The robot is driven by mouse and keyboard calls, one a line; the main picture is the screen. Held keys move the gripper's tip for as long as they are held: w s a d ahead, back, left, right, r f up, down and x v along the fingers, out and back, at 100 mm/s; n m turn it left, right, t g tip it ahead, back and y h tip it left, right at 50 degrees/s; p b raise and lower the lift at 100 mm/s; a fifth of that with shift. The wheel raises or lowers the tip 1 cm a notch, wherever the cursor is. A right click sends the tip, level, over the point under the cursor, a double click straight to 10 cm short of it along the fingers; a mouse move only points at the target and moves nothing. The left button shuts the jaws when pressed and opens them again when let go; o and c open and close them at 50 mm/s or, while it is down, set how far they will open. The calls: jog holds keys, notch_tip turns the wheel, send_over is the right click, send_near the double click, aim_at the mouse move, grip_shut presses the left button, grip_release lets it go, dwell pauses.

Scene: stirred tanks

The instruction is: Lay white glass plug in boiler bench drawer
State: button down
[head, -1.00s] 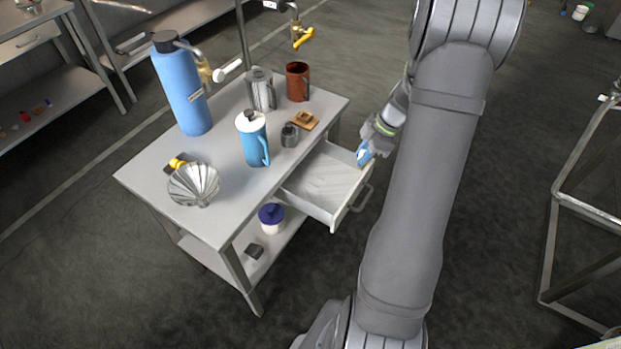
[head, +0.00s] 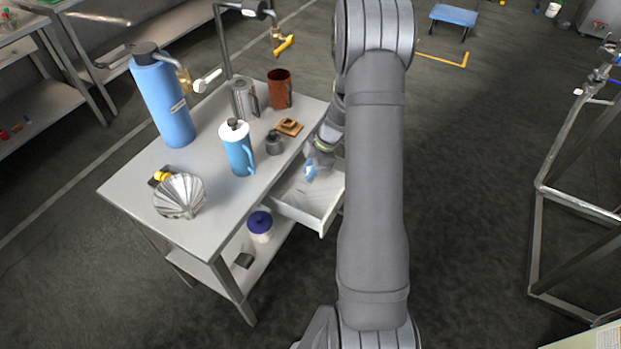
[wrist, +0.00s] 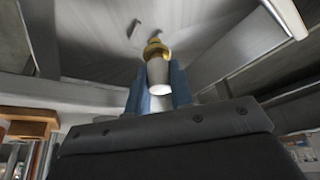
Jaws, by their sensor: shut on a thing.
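My gripper (head: 311,171), with blue fingers, is over the open drawer (head: 292,203) of the bench. In the wrist view the fingers are shut on the white glass plug (wrist: 158,76), a whitish tapered piece with a yellow and green part at its far end. The plug is too small to make out in the head view. The drawer is pulled out at the bench's right side, and its visible floor looks bare. My arm hides part of its right side. I cannot tell whether the plug touches the drawer floor.
The bench top (head: 225,205) carries a tall blue cylinder (head: 164,100), a blue and white jug (head: 238,150), a steel jug (head: 244,98), a brown mug (head: 279,90), a small dark pot (head: 274,145) and a shell-shaped bowl (head: 180,196). A blue-lidded jar (head: 260,226) stands on the lower shelf.

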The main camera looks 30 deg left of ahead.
jog(key=shift+f, duration=1.95)
jog(key=shift+f, duration=0.15)
jog(key=c, duration=1.3)
grip_release()
jog(key=v, duration=1.2)
